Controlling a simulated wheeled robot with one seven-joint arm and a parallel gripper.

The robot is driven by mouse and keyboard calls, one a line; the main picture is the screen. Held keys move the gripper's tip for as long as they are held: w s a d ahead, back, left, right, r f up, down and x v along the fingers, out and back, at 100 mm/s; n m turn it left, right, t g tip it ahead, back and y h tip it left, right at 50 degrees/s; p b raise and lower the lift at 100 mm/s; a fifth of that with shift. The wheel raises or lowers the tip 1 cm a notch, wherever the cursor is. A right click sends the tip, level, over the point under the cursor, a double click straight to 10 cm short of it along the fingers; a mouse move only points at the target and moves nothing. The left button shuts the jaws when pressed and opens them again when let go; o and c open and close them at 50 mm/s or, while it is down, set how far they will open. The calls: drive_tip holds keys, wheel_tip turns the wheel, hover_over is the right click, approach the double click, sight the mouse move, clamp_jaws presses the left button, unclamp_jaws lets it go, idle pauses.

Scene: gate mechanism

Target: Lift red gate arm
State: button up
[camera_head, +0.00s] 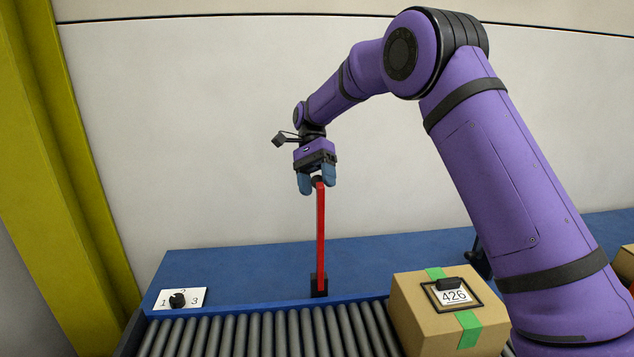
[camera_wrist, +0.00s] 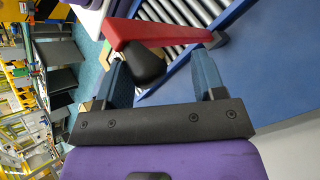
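The red gate arm (camera_head: 320,230) stands upright from a small black base (camera_head: 319,286) on the blue surface in the head view. My gripper (camera_head: 317,183) is at its top end, with blue fingers pointing down. In the wrist view the red gate arm (camera_wrist: 180,44) runs across just beyond the fingertips. A black rounded knob (camera_wrist: 147,66) at its end sits between the fingers, nearer the left one. My gripper (camera_wrist: 160,56) is open, with a wide gap to the right finger. I cannot tell whether the left finger touches the knob.
A roller conveyor (camera_head: 265,335) runs along the front of the blue surface (camera_head: 225,268). A cardboard box (camera_head: 415,315) labelled 426 sits on its right part. A black dial on a white numbered plate (camera_head: 181,299) is at left. A yellow post (camera_head: 60,150) stands far left.

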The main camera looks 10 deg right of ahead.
sight(318, 178)
drive_tip(key=shift+r, duration=0.1)
idle(0.3)
drive_tip(key=shift+r, duration=0.3)
wheel_tip(318, 178, up, 3)
drive_tip(key=shift+s+f, duration=0.1)
drive_tip(key=s+d+r, duration=0.1)
drive_tip(key=s+d, duration=0.1)
drive_tip(key=s, duration=1.3)
drive_tip(key=shift+s+d+r, duration=0.2)
drive_tip(key=shift+s+d, duration=0.05)
drive_tip(key=shift+s, duration=0.05)
drive_tip(key=s+d+r+n+t, duration=0.3)
drive_tip(key=s+d+t, duration=0.4)
drive_tip(key=s, duration=0.3)
drive_tip(key=s+d+r+n+t, duration=0.3)
drive_tip(key=s+d+n+t, duration=0.3)
drive_tip(key=s+d, duration=0.3)
drive_tip(key=shift+s+d+r+t, duration=0.2)
drive_tip(key=shift+s+r+t, duration=0.05)
drive_tip(key=shift+s+t, duration=0.6)
